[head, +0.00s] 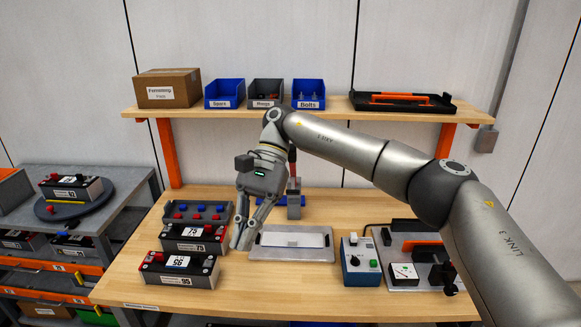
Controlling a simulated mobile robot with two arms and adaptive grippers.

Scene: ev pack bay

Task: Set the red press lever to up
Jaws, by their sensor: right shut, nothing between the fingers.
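A small grey press (294,200) with a blue base stands at the back of the wooden bench, right of my right gripper. A red part (292,155), which looks like its lever, shows above it just below my arm. My wrist and arm hide part of it, so I cannot tell its full position. My right gripper (241,236) points down in front of the press and to its left, apart from the lever. Its fingers are shut and empty, near the left edge of a grey plate. My left gripper is not in view.
Battery packs (180,268) stand on the bench left of my gripper. A grey plate (290,254) with a white panel lies centre. A blue control box (360,262) and an orange-handled fixture (425,245) are right. A shelf (220,110) with bins crosses above. The front bench is clear.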

